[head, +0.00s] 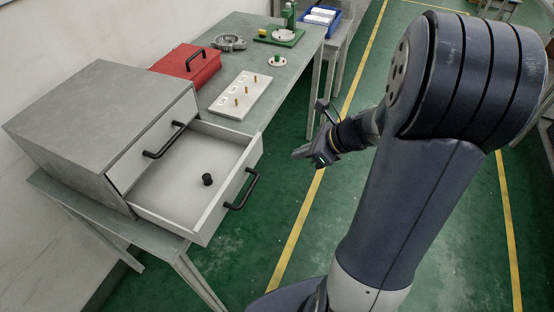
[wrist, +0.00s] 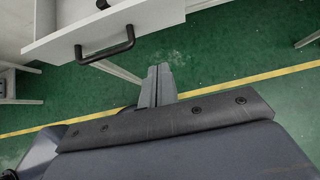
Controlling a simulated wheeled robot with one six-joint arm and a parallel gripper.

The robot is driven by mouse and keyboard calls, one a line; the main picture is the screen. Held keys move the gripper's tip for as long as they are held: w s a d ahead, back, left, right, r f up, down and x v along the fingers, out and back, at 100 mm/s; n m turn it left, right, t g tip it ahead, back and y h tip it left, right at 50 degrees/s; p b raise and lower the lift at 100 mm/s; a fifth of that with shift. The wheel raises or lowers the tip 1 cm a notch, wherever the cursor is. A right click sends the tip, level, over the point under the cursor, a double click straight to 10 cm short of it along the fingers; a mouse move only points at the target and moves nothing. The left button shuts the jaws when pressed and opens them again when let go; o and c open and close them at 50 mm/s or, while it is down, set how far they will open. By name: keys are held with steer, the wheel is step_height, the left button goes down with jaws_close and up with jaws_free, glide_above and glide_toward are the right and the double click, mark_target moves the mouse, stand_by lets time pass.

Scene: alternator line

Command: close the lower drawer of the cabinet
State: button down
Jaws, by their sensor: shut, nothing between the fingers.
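The grey cabinet (head: 85,125) stands on a table at the left in the head view. Its lower drawer (head: 222,215) is pulled far out, with a black bar handle (head: 242,190) on its front. A small black knob-like part (head: 207,180) lies inside the drawer. The upper drawer (head: 150,150) is shut. In the wrist view the open drawer's front (wrist: 145,22) and its handle (wrist: 105,45) show at the top. My gripper (head: 300,153) is shut and empty, in the air to the right of the drawer, apart from it; its fingers also show in the wrist view (wrist: 158,72).
Behind the cabinet, the bench holds a red box (head: 187,65), a white board with pegs (head: 240,95), a round metal part (head: 229,42) and a green tray (head: 279,36). A blue bin (head: 320,18) stands farther back. The green floor right of the drawer is clear.

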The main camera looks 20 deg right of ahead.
mark_target(254, 160)
steer(key=x, duration=0.4)
steer(key=a+r+x, duration=0.1)
steer(key=x, duration=0.3)
steer(key=w+p+x, duration=0.1)
steer(key=x, duration=0.3)
steer(key=shift+a+r, duration=0.2)
steer(key=shift+r, duration=0.2)
steer(key=shift+w+a, duration=0.2)
steer(key=shift+a, duration=0.15)
